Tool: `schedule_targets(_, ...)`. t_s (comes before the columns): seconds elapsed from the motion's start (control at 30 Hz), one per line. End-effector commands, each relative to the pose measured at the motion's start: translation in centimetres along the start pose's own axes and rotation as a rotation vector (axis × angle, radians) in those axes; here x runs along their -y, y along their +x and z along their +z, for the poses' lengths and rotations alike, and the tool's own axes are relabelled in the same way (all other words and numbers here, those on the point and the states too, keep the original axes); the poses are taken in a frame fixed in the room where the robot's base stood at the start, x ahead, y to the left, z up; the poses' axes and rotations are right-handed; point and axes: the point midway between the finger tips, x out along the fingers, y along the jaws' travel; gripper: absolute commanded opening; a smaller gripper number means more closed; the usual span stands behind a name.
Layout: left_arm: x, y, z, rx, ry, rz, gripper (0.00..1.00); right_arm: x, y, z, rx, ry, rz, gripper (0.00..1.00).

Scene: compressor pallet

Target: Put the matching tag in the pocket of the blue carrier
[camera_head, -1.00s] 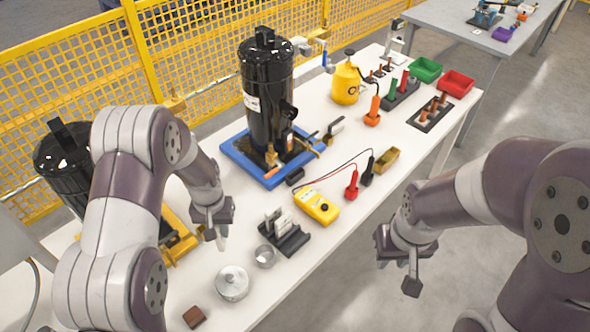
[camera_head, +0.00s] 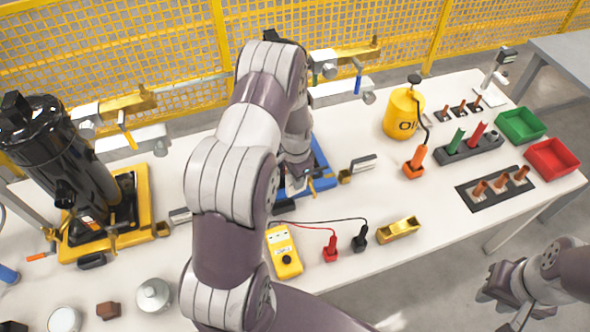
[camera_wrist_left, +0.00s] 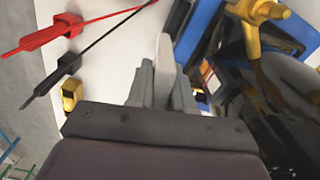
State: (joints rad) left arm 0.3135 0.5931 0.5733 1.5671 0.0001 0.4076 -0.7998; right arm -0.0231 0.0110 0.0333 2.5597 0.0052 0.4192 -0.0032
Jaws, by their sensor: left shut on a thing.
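My left gripper (camera_wrist_left: 160,85) is shut on a thin pale piece (camera_wrist_left: 165,50), which looks like a tag; its markings cannot be read. In the head view my left arm hides its fingertips, which are over the near side of the blue carrier (camera_head: 325,181). The blue carrier's edge (camera_wrist_left: 198,28) is beside the fingers in the wrist view, with the black compressor (camera_wrist_left: 290,105) to the right. A small white-and-orange patch (camera_wrist_left: 209,76) shows by the carrier; I cannot tell whether it is the pocket. My right gripper (camera_head: 506,302) is low at the right, away from the table.
A yellow carrier (camera_head: 145,215) with another black compressor (camera_head: 75,160) stands at the left. A yellow meter (camera_head: 284,252), red clamp (camera_head: 330,249), black clamp (camera_head: 359,236) and brass block (camera_head: 398,230) lie in front. Their cables cross near the blue carrier.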

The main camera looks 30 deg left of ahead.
Motion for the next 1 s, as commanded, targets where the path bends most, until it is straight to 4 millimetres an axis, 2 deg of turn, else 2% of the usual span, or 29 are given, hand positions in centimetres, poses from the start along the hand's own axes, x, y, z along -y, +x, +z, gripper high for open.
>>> schedule_targets(0.03, 1.0, 0.4, 1.2, 0.001, 0.048, 0.002, 0.0, 0.0, -0.1, 0.0, 0.0, 0.0, 0.0, 0.29)
schedule_targets(0.1, 2.0, 0.8, 2.4, 0.001, 0.117, 0.002, 0.0, 0.0, -0.2, 0.0, 0.0, 0.0, 0.0, 0.29)
schedule_targets(0.2, 2.7, 1.1, 3.2, 0.001, 0.172, 0.001, 0.0, 0.0, -0.2, 0.0, 0.001, 0.0, 0.0, 0.29)
schedule_targets(0.6, 2.8, 1.1, 3.4, 0.0, 0.19, 0.0, 0.0, 0.0, -0.4, 0.0, 0.0, 0.0, 0.0, 0.29)
schedule_targets(0.77, 2.8, 2.1, 3.4, 0.0, 0.189, 0.0, 0.0, 0.0, 0.4, 0.1, 0.0, 0.0, 0.0, 0.29)
schedule_targets(1.0, 2.8, 4.5, 3.4, 0.001, 0.189, 0.001, 0.0, 0.0, 2.1, 0.3, 0.0, 0.0, 0.0, 0.29)
